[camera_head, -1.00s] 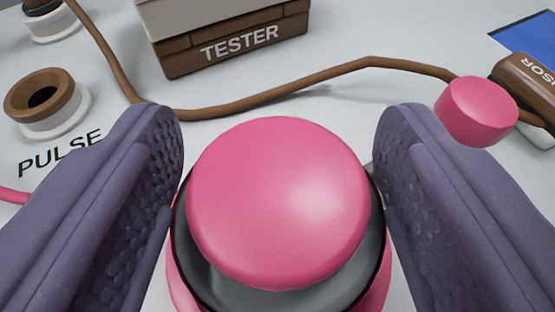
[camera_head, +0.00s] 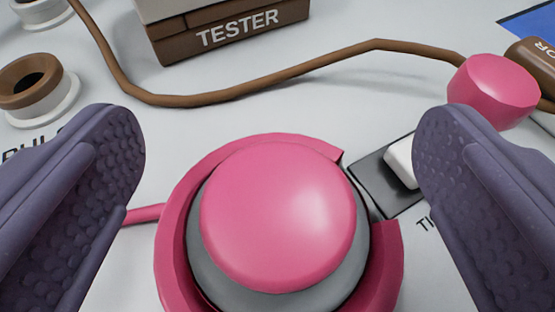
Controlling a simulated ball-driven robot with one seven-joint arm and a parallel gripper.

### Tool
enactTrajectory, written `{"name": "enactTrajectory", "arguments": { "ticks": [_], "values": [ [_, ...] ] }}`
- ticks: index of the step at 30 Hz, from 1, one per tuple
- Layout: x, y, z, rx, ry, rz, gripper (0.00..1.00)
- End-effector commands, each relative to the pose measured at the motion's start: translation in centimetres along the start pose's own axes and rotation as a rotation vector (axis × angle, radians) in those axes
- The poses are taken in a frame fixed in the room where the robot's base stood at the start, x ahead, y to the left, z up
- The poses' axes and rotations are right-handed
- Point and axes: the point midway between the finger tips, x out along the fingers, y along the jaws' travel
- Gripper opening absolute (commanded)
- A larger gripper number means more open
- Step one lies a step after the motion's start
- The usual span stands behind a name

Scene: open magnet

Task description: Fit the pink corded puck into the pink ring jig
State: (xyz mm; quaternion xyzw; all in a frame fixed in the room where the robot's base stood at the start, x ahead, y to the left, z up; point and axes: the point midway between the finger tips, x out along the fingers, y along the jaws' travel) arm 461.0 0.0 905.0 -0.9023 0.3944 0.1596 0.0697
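The pink puck (camera_head: 277,215) has a domed pink top over a grey base and sits upright within the pink ring jig (camera_head: 172,240). The ring curves around it, with a gap on the right side. A grey rim shows between the puck's top and the ring; whether the puck is fully seated at the bottom is hidden. A pink cord (camera_head: 143,214) shows at the ring's left. My gripper (camera_head: 280,150) is open, its two purple fingers wide apart on either side of the puck and touching nothing.
A black plate with a white switch (camera_head: 402,163) lies right of the ring. A brown TESTER box (camera_head: 230,30) stands behind. A brown cable (camera_head: 240,93) crosses to a pink knob (camera_head: 492,90) at right. A brown-rimmed socket (camera_head: 32,88) stands at left.

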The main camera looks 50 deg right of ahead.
Motion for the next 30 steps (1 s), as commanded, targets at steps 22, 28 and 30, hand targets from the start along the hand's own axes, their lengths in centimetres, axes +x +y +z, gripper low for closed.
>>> {"name": "enactTrajectory", "arguments": {
  "ticks": [22, 28, 30],
  "values": [
    [-7.5, -0.1, -0.1, -0.001, 0.0, -0.002, 0.98],
    [-7.6, -2.0, -0.3, 0.046, -0.05, -0.038, 0.98],
    [-7.4, -5.2, -1.3, 0.108, -0.124, -0.105, 0.98]
  ]
}}
